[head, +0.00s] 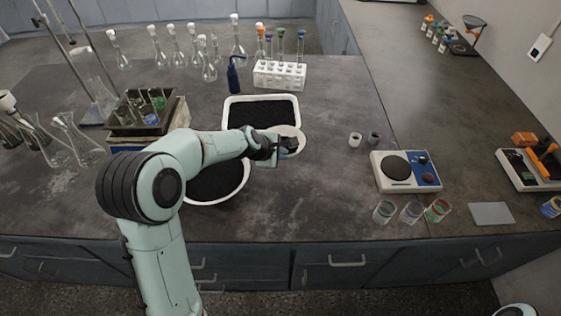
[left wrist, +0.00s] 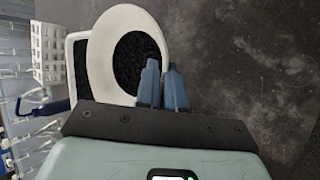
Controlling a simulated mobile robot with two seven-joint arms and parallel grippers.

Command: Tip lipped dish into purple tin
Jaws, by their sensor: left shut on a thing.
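The white lipped dish (head: 297,132) is at my left gripper (head: 290,145), over the right edge of a white tray of black grains. In the left wrist view the dish (left wrist: 98,62) shows a wide pale rim around dark grains. The gripper's blue-grey fingers (left wrist: 163,72) are shut on the dish's rim at its right side. The dish looks close to level. Of the small cups on the bench, one (head: 412,211) near the front edge looks bluish purple, but I cannot tell for sure that it is the purple tin. My right gripper is not in view.
The white tray (head: 228,108) and a white round bowl (head: 246,180) hold black grains. Two small cups, one pale (head: 355,139) and one dark (head: 375,138), stand right of the dish. A balance (head: 405,186) stands beyond them. A test-tube rack (head: 262,77) stands behind.

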